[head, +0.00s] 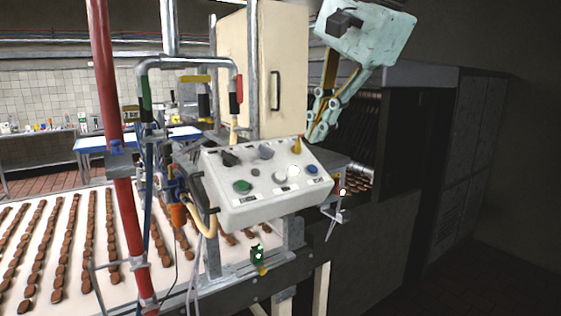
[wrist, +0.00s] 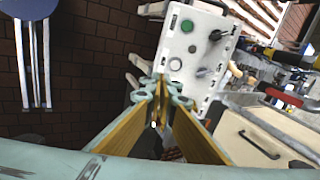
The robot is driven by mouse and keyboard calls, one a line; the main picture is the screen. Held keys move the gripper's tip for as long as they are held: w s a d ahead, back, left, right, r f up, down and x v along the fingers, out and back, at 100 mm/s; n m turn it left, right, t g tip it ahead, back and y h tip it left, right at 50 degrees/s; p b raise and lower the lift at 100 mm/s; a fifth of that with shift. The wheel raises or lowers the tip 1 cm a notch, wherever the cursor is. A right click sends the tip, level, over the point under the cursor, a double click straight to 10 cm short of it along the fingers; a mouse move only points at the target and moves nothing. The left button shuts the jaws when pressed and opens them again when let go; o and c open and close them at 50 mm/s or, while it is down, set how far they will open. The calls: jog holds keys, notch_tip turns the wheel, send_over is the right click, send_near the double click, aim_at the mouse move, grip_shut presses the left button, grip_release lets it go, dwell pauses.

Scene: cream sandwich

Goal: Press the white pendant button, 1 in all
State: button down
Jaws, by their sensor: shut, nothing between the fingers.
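The white button (head: 279,177) sits on the sloped face of a pale control panel (head: 235,211), between a green button (head: 242,187) and a blue button (head: 312,169). In the wrist view the white button (wrist: 175,64) lies just beyond my fingertips, near the panel's edge. My gripper (head: 312,137) is shut and empty, above the panel's right rear corner in the head view. It also shows in the wrist view (wrist: 163,84), with its fingers covering part of the panel's near end. It appears apart from the white button; exact clearance is hard to tell.
A black knob (head: 230,158), a grey knob (head: 265,152) and an orange knob (head: 296,147) share the panel. A red post (head: 118,190) and a conveyor with brown pieces (head: 70,240) are left. A cream cabinet (head: 272,75) stands behind; dark machinery (head: 420,150) is right.

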aim_at(281, 175)
jog(key=shift+w+a+r+m, duration=0.4)
jog(key=shift+w+a+r, duration=0.65)
jog(key=shift+w, duration=0.15)
jog(key=x, duration=1.4)
jog(key=shift+a+r, duration=0.15)
jog(key=shift+a, duration=0.1)
